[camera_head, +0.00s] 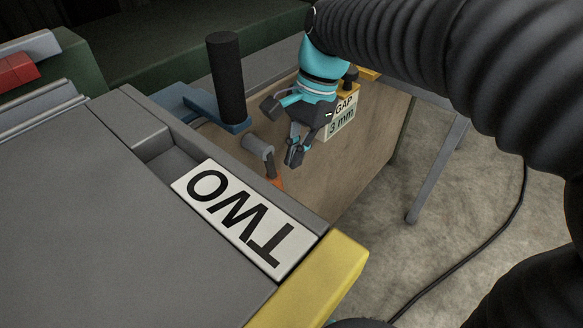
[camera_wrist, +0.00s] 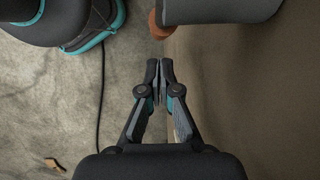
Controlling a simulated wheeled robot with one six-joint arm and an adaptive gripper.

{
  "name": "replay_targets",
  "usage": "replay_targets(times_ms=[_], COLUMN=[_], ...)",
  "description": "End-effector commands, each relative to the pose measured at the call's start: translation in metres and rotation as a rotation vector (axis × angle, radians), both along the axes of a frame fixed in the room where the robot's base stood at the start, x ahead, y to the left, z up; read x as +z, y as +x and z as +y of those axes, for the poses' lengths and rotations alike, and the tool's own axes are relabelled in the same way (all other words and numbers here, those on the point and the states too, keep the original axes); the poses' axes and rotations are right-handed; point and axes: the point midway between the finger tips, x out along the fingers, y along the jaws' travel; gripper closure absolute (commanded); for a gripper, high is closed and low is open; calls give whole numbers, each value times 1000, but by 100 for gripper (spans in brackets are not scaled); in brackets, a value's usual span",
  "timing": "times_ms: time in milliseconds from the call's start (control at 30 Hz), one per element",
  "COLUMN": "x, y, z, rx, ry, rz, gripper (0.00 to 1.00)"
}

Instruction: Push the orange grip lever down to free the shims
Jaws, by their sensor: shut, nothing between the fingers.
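The orange grip lever (camera_head: 278,182) shows as a small orange piece below a grey cylinder (camera_head: 258,147) on the side of the wooden-looking panel. In the wrist view, an orange-brown end (camera_wrist: 157,24) shows at the top, beside the grey cylinder (camera_wrist: 220,8). My gripper (camera_wrist: 160,74) is shut and empty, its tips below and apart from that orange end. In the head view, my gripper (camera_head: 282,130) hangs to the right of the cylinder, near the panel. Part of the lever is hidden behind the grey edge. I cannot make out the shims.
A "TWO" plate (camera_head: 240,218) lies on the grey top, with a yellow corner block (camera_head: 315,285) in front. A black post (camera_head: 227,80) stands on a blue bracket. A "GAP 3 mm" sign (camera_head: 342,118) is behind my gripper. A cable (camera_head: 500,222) crosses the open floor.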

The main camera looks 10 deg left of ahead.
Motion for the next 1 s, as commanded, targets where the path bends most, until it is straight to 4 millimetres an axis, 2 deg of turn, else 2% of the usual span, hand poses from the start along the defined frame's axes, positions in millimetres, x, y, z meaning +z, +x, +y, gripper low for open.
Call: replay_targets(times_ms=[200, 433, 800, 1000], x=[41, 66, 71, 52], y=[10, 15, 21, 20], z=[-8, -13, -22, -22], rx=[-2, 0, -172, -185], ry=[1, 0, -130, -139], rz=[-2, 0, -141, -145], gripper=[100, 100, 100, 100])
